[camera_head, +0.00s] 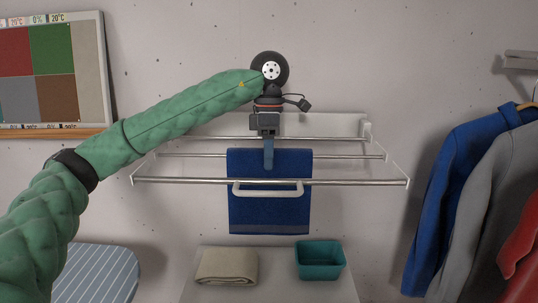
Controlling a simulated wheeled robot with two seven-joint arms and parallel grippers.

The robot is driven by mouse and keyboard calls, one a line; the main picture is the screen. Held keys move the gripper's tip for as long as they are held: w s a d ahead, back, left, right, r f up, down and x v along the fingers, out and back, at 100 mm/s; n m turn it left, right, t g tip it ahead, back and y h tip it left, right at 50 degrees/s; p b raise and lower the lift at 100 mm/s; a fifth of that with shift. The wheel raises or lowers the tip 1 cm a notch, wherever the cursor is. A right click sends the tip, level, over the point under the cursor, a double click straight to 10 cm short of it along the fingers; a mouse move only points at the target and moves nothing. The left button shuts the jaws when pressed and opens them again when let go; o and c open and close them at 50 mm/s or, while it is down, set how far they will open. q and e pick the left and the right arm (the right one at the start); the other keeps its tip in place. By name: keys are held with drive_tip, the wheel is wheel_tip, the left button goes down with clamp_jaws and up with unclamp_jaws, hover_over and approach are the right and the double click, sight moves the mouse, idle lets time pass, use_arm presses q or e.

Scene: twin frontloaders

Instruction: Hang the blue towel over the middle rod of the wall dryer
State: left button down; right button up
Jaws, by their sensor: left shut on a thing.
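The blue towel (270,213) hangs flat and upright at the wall dryer, behind its front rod (350,181). Its top edge is level with or slightly above the middle rod (345,156), and it hides that rod's central stretch. I cannot tell whether part of it falls behind the rod. My left gripper (268,164) points down from above, shut on the towel at its top middle. A white U-shaped bar (268,193) shows in front of the towel just below the front rod. My right gripper is not in view.
Below the dryer, a pale surface (275,280) holds a folded beige cloth (226,266) and a teal bin (320,262). Jackets (480,190) hang at the right. A striped padded board (95,275) is at the lower left. A colored panel (45,70) is on the wall.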

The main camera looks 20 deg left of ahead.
use_arm(q)
drive_tip(key=c, duration=0.8)
unclamp_jaws()
drive_tip(key=shift+c, duration=0.2)
drive_tip(key=shift+r, duration=0.1)
